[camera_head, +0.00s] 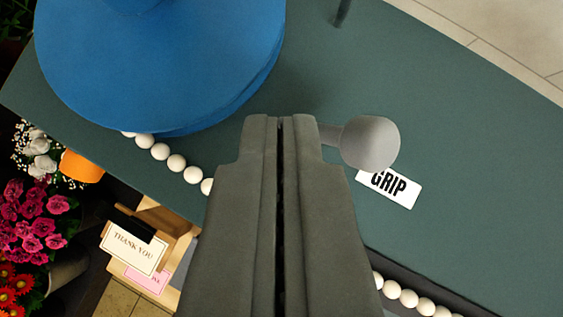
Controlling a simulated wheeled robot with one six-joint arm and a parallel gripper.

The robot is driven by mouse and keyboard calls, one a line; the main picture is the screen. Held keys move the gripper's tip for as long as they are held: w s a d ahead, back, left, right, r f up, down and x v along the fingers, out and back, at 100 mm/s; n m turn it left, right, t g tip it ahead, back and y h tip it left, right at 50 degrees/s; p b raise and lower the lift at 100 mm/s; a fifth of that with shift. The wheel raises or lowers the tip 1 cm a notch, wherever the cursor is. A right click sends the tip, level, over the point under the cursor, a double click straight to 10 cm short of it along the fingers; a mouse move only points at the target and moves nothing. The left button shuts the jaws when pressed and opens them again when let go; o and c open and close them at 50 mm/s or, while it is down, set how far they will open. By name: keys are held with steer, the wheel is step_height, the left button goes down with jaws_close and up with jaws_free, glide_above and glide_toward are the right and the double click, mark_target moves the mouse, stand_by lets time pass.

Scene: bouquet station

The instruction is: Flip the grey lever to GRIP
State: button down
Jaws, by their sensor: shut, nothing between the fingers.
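The grey lever (371,144) has a round knob on a short grey shaft. Its knob sits just right of my gripper's tips and partly overlaps the white GRIP label (390,186), which lies on the green surface. The shaft runs left from the knob and passes out of sight behind my gripper, so the lever's base is hidden. My gripper (280,120) is shut with only a thin dark seam between its fingers, and it is empty. I cannot tell whether its right finger touches the lever.
A large blue round object (160,60) stands at the upper left. White beads (160,151) line the edge of the green tabletop (470,150). Flowers (35,215) and a wooden holder with cards (133,247) are at lower left. The tabletop's right side is clear.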

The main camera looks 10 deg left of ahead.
steer(key=shift+w+a, duration=0.1)
steer(key=shift+a, duration=0.1)
stand_by(0.3)
steer(key=shift+s+a+r, duration=0.15)
steer(key=shift+s+a, duration=0.05)
steer(key=shift+a, duration=0.05)
steer(key=a+v, duration=0.1)
steer(key=v, duration=1.1)
steer(key=shift+s+a, duration=0.25)
steer(key=shift+a, duration=0.2)
steer(key=shift+f, duration=0.2)
